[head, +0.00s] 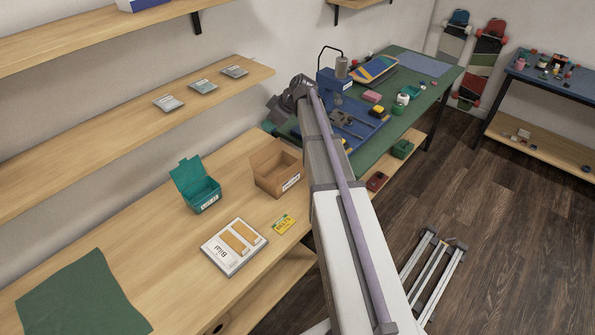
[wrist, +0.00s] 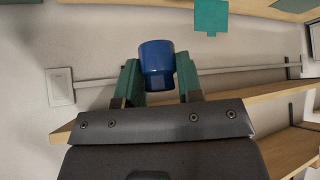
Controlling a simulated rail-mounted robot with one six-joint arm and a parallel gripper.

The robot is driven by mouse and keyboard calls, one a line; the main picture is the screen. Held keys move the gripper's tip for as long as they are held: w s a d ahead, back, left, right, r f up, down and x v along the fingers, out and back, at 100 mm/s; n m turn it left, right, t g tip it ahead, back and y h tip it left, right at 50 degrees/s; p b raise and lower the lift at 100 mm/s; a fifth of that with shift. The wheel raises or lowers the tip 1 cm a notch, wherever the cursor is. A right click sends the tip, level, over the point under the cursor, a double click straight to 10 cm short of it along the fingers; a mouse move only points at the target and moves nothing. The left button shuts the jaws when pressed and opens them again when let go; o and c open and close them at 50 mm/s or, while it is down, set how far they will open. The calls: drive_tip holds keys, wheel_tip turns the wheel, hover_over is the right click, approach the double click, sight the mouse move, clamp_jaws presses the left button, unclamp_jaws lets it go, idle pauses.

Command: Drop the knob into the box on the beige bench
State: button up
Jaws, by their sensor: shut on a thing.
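A blue knob (wrist: 157,62), round with a wider upper part, sits between the two green fingers of my gripper (wrist: 159,76) in the wrist view. The gripper is shut on it. In the head view my gripper (head: 277,112) is at the far end of my arm, near the wall beyond the bench; the knob cannot be made out there. An open cardboard box (head: 267,181) with a label stands on the beige bench (head: 165,240). An open teal box (head: 203,198) with its lid raised stands left of it. The gripper is beyond the cardboard box, not over it.
A white tray (head: 222,257) with tan pieces and a yellow-green packet (head: 284,224) lie in front of the boxes. A green mat (head: 80,300) covers the near left. Wall shelves (head: 130,120) run along the left. A green bench (head: 432,97) with tools stands at the back.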

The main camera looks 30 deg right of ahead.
drive_tip(key=d+f+b, duration=0.3)
drive_tip(key=f+b, duration=0.2)
drive_tip(key=f, duration=0.3)
drive_tip(key=shift+d+f+h, duration=0.2)
drive_tip(key=shift+d+h, duration=0.1)
drive_tip(key=shift+d, duration=0.05)
drive_tip(key=shift+f+b, duration=0.1)
drive_tip(key=shift+b, duration=0.2)
wheel_tip(320, 180, down, 6)
drive_tip(key=b, duration=0.5)
drive_tip(key=shift+b, duration=0.3)
drive_tip(key=o, duration=1)
drive_tip(key=shift+r, duration=0.2)
